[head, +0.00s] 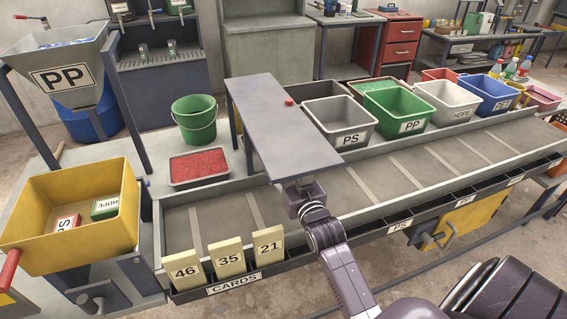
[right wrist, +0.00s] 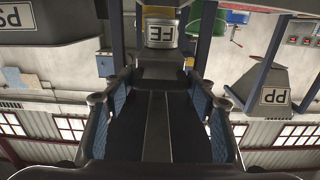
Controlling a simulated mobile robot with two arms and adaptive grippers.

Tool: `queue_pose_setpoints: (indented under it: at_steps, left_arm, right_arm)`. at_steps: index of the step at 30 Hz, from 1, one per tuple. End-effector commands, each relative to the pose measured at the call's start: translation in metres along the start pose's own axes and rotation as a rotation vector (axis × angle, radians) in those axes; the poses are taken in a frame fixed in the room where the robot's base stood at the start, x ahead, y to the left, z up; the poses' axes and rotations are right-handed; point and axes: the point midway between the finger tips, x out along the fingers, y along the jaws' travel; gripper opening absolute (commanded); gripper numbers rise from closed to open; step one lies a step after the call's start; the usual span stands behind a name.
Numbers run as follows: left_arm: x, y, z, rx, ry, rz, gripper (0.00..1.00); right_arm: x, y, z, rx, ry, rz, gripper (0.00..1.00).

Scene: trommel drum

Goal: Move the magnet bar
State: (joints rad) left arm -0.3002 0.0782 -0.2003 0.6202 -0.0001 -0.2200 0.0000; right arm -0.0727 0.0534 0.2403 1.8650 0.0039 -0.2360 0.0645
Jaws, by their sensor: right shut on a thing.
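A long flat blue-grey plate (head: 272,125) with a red knob (head: 289,102) spans the conveyor on posts; I cannot tell whether it is the magnet bar or a cover over it. My right gripper (head: 303,190) is at the plate's near end, its fingertips hidden by the plate. In the right wrist view, its two blue-padded fingers (right wrist: 160,85) stand either side of a dark piece with a lighter middle strip (right wrist: 157,120), and the gripper is shut on it. This is likely the magnet bar or its handle. My left gripper is not in view.
The conveyor (head: 425,160) runs below the plate. PS (head: 351,138), PP (head: 410,127) and other bins line its far side. Number cards (head: 230,258) stand at the near left edge. A yellow tub (head: 85,245) is left. An FE container (right wrist: 160,35) shows in the wrist view.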

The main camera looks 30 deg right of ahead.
Motion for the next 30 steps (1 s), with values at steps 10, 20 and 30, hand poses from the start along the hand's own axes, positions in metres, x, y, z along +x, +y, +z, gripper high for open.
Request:
queue_pose_setpoints:
  at_steps: [10, 20, 30]
  left_arm:
    - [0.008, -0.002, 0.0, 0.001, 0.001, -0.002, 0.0]
    - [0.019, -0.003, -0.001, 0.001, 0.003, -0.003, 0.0]
    - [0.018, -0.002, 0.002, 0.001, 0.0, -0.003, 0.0]
  right_arm:
    - [0.038, -0.001, 0.0, 0.002, 0.005, -0.001, 0.08]
    - [0.086, 0.0, 0.0, 0.002, 0.001, 0.0, 0.09]
    - [0.088, 0.0, -0.003, 0.001, 0.004, 0.001, 0.08]
